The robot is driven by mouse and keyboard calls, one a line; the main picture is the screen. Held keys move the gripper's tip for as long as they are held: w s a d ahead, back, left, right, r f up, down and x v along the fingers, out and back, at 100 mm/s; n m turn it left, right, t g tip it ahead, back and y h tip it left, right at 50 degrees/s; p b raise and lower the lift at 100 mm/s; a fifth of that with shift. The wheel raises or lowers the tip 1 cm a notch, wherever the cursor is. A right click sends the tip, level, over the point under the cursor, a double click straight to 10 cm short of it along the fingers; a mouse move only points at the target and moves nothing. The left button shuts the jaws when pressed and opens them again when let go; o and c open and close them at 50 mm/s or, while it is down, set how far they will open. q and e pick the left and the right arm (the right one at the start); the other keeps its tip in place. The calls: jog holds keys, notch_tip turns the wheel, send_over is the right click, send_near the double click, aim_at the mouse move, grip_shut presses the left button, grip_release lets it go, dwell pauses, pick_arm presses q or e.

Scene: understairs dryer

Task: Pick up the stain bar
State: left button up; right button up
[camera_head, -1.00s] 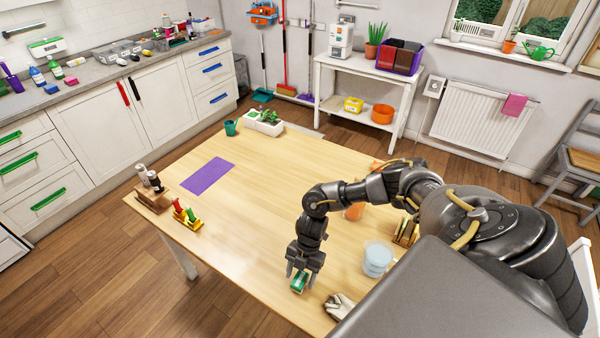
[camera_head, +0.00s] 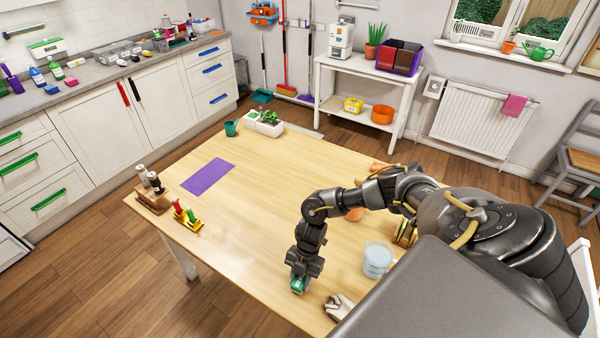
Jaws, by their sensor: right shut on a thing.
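The stain bar (camera_head: 298,285) is a small green block with a pale end, low at the near edge of the wooden table (camera_head: 270,215). My right gripper (camera_head: 301,280) points down over it and is shut on it, with the fingers hiding much of its sides. I cannot tell whether the bar touches the table top. My left gripper is not in view.
A white glove (camera_head: 340,306) and a clear tub with pale blue contents (camera_head: 377,259) lie to the right of the gripper. A purple mat (camera_head: 208,177), a wooden block with shakers (camera_head: 152,192) and a yellow rack (camera_head: 187,217) are at the left. The table's middle is clear.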

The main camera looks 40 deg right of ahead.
jog(key=shift+r+b, duration=0.4)
jog(key=shift+r, duration=0.2)
jog(key=s+d+r+b, duration=0.5)
jog(key=s+d+r, duration=0.2)
jog(key=d+r, duration=0.4)
jog(key=shift+s+d+r+b, duration=0.3)
jog(key=shift+s+d+r, duration=0.05)
jog(key=shift+r, duration=0.05)
